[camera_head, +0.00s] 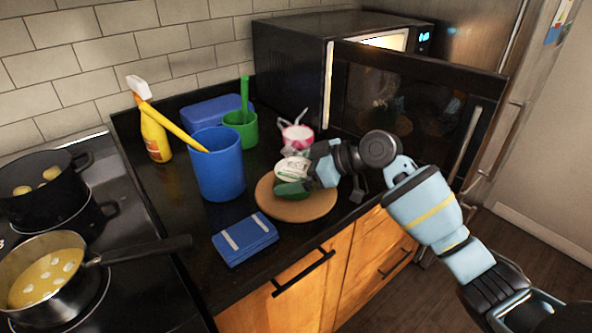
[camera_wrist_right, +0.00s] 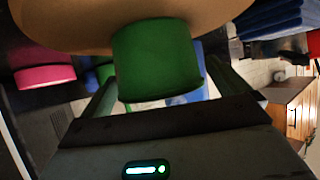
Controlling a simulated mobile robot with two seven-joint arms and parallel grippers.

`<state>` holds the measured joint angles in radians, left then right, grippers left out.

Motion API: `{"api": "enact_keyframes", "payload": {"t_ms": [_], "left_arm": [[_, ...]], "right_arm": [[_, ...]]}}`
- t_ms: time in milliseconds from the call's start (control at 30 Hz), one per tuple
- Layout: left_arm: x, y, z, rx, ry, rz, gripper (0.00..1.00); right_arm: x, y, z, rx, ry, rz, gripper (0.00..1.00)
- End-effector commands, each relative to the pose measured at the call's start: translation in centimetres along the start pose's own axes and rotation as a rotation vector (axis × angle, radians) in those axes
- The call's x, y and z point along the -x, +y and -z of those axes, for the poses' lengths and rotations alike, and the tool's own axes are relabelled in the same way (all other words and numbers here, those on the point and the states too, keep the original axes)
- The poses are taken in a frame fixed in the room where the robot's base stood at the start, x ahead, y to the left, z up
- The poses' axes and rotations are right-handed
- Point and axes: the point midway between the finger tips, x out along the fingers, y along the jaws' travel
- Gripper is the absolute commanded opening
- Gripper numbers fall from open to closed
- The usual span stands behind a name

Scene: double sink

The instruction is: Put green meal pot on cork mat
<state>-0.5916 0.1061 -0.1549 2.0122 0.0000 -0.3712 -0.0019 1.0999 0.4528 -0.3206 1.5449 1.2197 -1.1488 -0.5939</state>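The green meal pot (camera_head: 291,189) is at the round cork mat (camera_head: 307,210), with a white part showing at its top in the head view. In the wrist view the pot (camera_wrist_right: 158,60) is a plain green cylinder in front of the tan mat (camera_wrist_right: 60,22); whether it rests fully on the mat is hard to tell. My right gripper (camera_head: 312,182) reaches in from the right. Its two fingers (camera_wrist_right: 160,75) lie along both sides of the pot and appear shut on it; the fingertips are partly hidden. My left gripper is not in view.
A blue cup (camera_head: 218,170) with a yellow utensil, a green cup (camera_head: 240,130) and a pink-and-white item (camera_head: 296,136) stand behind. The open microwave door (camera_head: 410,100) is close to my right arm. A pan (camera_head: 45,275) is at left.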

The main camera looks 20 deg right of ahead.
Motion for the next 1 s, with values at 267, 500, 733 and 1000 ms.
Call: {"api": "enact_keyframes", "payload": {"t_ms": [267,500,733,1000], "left_arm": [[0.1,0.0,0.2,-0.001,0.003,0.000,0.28],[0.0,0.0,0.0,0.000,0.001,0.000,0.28],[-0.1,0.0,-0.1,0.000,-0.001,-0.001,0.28],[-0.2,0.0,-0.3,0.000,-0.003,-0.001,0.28]], "right_arm": [[0.2,0.0,0.4,0.001,0.001,-0.001,1.00],[3.6,0.1,0.2,0.003,-0.002,-0.004,1.00],[8.2,0.1,0.1,0.001,-0.002,-0.002,1.00],[11.6,0.0,0.1,0.000,-0.001,0.001,1.00]]}}
